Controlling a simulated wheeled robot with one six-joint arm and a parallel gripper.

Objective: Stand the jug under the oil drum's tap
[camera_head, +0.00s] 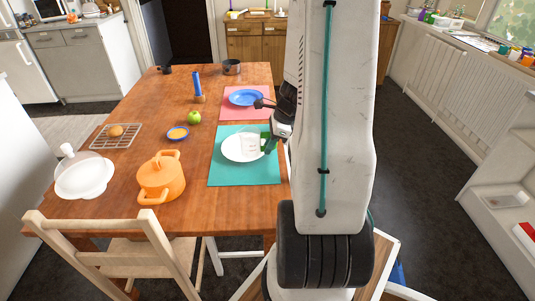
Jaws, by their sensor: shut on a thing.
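My gripper (270,128) is over the right edge of the table, beside the white plate (236,152) on the teal mat (223,174). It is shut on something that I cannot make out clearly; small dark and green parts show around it. My arm hides much of this area. I cannot pick out a jug or an oil drum with a tap in this view. A pale, whitish shape (250,144) lies at the plate, left of the gripper.
The wooden table (140,88) holds an orange pot (161,180), a white lidded dish (84,177), a green apple (194,118) and a blue plate (245,97) on a pink mat. A wooden chair (105,250) stands at the front left. Dark floor (425,165) is open at the right.

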